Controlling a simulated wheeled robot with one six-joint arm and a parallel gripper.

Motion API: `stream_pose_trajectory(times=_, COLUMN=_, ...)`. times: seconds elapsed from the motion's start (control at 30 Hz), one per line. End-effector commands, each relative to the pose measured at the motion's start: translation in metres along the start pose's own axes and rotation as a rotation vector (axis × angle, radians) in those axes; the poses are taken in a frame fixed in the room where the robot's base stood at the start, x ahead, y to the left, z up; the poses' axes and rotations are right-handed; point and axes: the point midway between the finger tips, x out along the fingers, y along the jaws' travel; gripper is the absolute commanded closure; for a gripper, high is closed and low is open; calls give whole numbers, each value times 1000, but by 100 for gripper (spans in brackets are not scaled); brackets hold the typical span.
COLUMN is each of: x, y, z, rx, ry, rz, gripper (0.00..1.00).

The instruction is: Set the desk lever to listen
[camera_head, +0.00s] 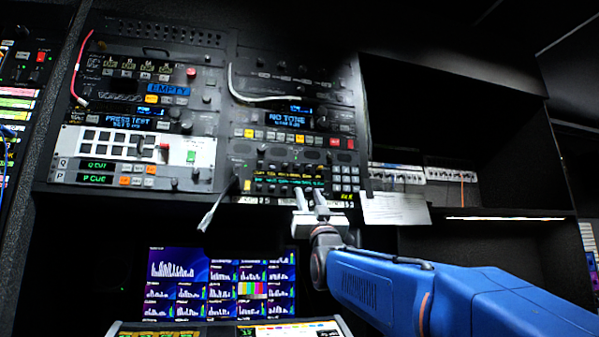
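The intercom panel (331,160) with a keypad and a small text display (290,178) sits low in the rack. A row of small levers or keys seems to run along its lower edge, but their labels are too small to read. I cannot tell which one is the desk lever or how it is set. My gripper (311,197) is in front of this lower edge, pointing up at it. Its two fingers are apart with nothing seen between them. They hide part of the lower edge, and I cannot tell whether they touch it.
A "NO TONE" unit (290,119) is above, with a white cable (270,98). A "PRESS TEXT" unit (124,121) is left. A pale card (395,209) hangs right, beside an open shelf. A lit monitor (218,285) stands below, behind a console (228,328).

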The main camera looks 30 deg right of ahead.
Motion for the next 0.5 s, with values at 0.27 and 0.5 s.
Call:
stream_pose_trajectory(times=0.27, x=38, y=0, z=2, rx=0, ry=-2, rz=0, gripper=70)
stream_pose_trajectory(times=0.5, x=80, y=0, z=2, rx=0, ry=-2, rz=0, gripper=70)
